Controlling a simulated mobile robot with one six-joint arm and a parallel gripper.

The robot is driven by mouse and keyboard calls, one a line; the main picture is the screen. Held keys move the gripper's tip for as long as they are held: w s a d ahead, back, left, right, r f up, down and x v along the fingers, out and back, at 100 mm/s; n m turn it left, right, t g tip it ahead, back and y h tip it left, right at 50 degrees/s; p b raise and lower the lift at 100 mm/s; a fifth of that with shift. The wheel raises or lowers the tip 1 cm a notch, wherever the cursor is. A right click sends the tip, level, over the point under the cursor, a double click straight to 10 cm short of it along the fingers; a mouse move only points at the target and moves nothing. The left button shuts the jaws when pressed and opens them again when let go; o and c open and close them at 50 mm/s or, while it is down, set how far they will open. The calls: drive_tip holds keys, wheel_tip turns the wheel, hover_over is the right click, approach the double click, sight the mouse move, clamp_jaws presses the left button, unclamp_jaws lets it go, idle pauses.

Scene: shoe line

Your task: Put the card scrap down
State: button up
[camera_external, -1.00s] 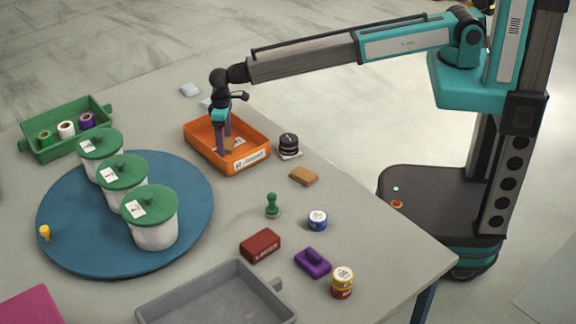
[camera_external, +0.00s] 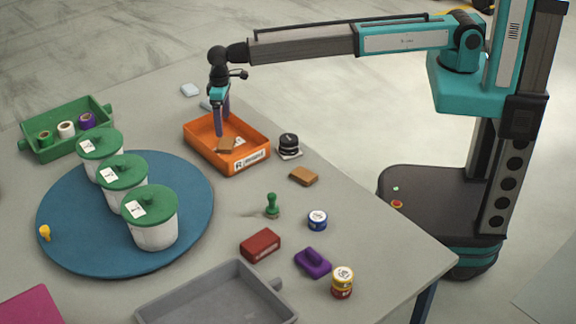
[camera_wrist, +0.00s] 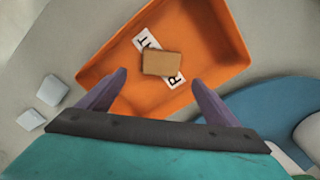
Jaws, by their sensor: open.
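The card scrap (camera_external: 226,145), a small flat brown piece, lies in the orange tray (camera_external: 254,154) near its left side. In the wrist view the card scrap (camera_wrist: 162,63) rests over a white lettered label (camera_wrist: 147,40) on the floor of the orange tray (camera_wrist: 222,70). My gripper (camera_external: 222,133) is above the tray, its fingers apart and empty. In the wrist view the open fingertips of my gripper (camera_wrist: 158,76) stand either side of the scrap, clear of it.
A black round stack (camera_external: 289,142) stands just right of the tray, with another brown piece (camera_external: 303,176) nearer. The blue turntable (camera_external: 70,230) with green-lidded tubs (camera_external: 123,172) is at left. Pale blocks (camera_external: 190,90) lie behind the tray. A grey tray (camera_external: 215,300) is in front.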

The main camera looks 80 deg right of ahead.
wheel_tip(320, 180, up, 4)
drive_tip(key=shift+f, duration=0.1)
idle(0.9)
